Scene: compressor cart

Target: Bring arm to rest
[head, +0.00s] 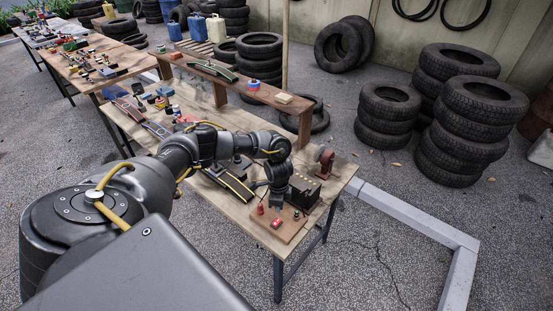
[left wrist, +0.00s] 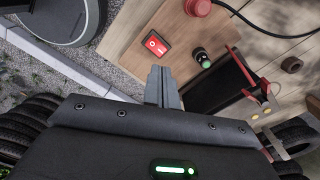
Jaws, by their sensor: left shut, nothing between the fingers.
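My left arm reaches in from the left over the wooden table. My left gripper (head: 278,203) points down above a small wooden board (head: 290,233) at the table's near right end, and its fingers (left wrist: 163,84) are together and empty in the left wrist view. A red rocker switch (head: 277,222) is on the board, just in front of the fingers; it also shows in the left wrist view (left wrist: 156,43). I cannot tell whether the fingers touch anything. My right gripper is not in view.
A dark box (head: 303,191) stands on the board close to the gripper. A raised wooden shelf (head: 240,84) runs along the table's back. Stacked tyres (head: 467,130) stand on the right. The paved floor right of the table is mostly clear.

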